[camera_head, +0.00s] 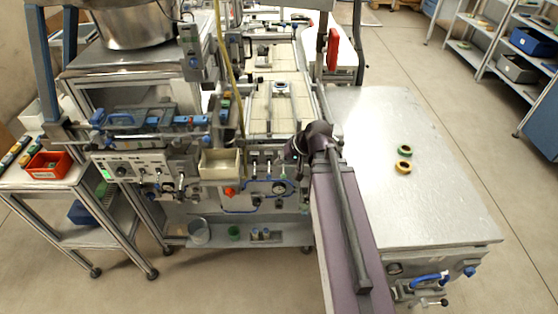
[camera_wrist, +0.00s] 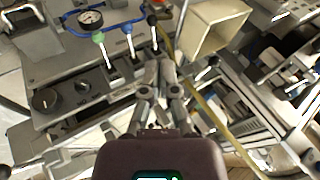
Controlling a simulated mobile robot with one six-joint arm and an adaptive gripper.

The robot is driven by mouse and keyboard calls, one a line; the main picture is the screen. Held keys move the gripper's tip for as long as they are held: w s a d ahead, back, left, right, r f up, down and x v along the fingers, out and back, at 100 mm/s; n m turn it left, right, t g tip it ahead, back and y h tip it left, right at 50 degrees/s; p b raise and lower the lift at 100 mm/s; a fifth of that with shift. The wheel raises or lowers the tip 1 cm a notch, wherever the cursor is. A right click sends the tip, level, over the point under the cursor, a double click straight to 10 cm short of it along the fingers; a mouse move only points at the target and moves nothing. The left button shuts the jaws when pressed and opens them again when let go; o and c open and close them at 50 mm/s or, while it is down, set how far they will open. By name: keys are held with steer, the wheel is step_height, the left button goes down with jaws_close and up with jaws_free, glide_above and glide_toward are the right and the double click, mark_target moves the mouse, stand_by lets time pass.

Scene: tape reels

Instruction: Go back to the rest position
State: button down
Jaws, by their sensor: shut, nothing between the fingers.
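My gripper (camera_wrist: 160,68) shows in the wrist view with its grey fingers together and nothing between them. It points at the front of the machine, close to a panel with levers and a gauge (camera_wrist: 90,19); I cannot tell the exact gap. In the head view my arm reaches up the middle and its dark wrist bends beside the machine's front right corner, where the fingertips are hard to make out. A green tape reel (camera_head: 404,150) and a yellow tape reel (camera_head: 403,167) lie close together on the grey metal table (camera_head: 450,212), right of my arm.
The machine's control panel (camera_head: 135,170) and a beige bin (camera_head: 221,163) stand left of my wrist. A side stand with a red bin (camera_head: 48,165) is at far left. Shelves (camera_head: 476,33) stand at the back right. Most of the metal table is clear.

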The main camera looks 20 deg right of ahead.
stand_by(0.3)
steer(key=s+a+f+n+g+h, duration=0.2)
steer(key=s+a+f+g+h, duration=0.1)
steer(key=s, duration=0.4)
steer(key=shift+a+f+g+h, duration=0.3)
steer(key=shift+a+g+h, duration=0.5)
steer(key=shift+h, duration=0.5)
stand_by(1.0)
